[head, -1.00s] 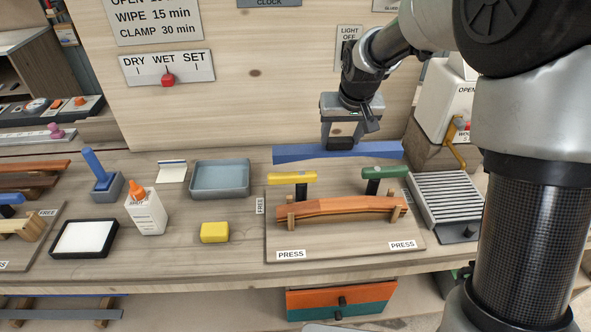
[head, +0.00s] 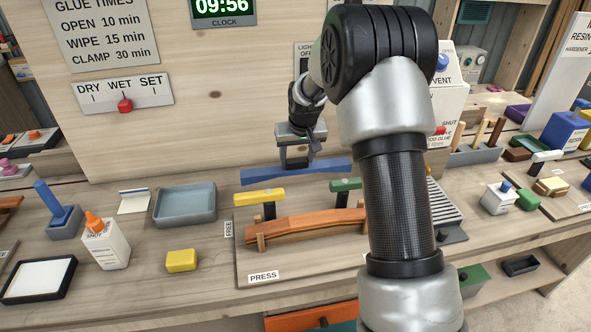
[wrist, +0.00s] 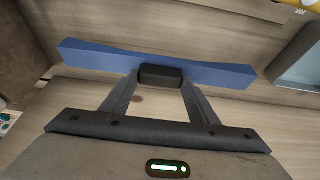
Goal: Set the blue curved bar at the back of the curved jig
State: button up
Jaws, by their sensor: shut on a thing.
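The blue curved bar (head: 270,173) is held crosswise by my gripper (head: 293,165), near the bar's middle. It is behind the curved jig (head: 245,262), close to the wooden back wall; I cannot tell whether it is clear of the bench. The wrist view shows the blue bar (wrist: 210,74) across the jaws (wrist: 160,76), with both ends sticking out. The jig carries a curved orange-brown wooden strip (head: 300,226) between wooden pegs. A yellow-handled clamp (head: 258,198) and a green-handled clamp (head: 345,185) stand behind the strip. My arm hides the jig's right part.
A grey-blue tray (head: 185,204), a yellow block (head: 181,261) and a glue bottle (head: 106,244) stand left of the jig. A ribbed grey rack (head: 445,208) stands to its right. The wooden back wall (head: 225,130) rises behind.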

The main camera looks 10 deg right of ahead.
aim_at(297, 165)
jog(key=shift+f, duration=1.8)
jog(key=shift+f, duration=0.1)
jog(key=shift+f+b, duration=0.15)
jog(key=shift+b, duration=0.2)
jog(key=o, duration=1.6)
jog(key=shift+c, duration=0.2)
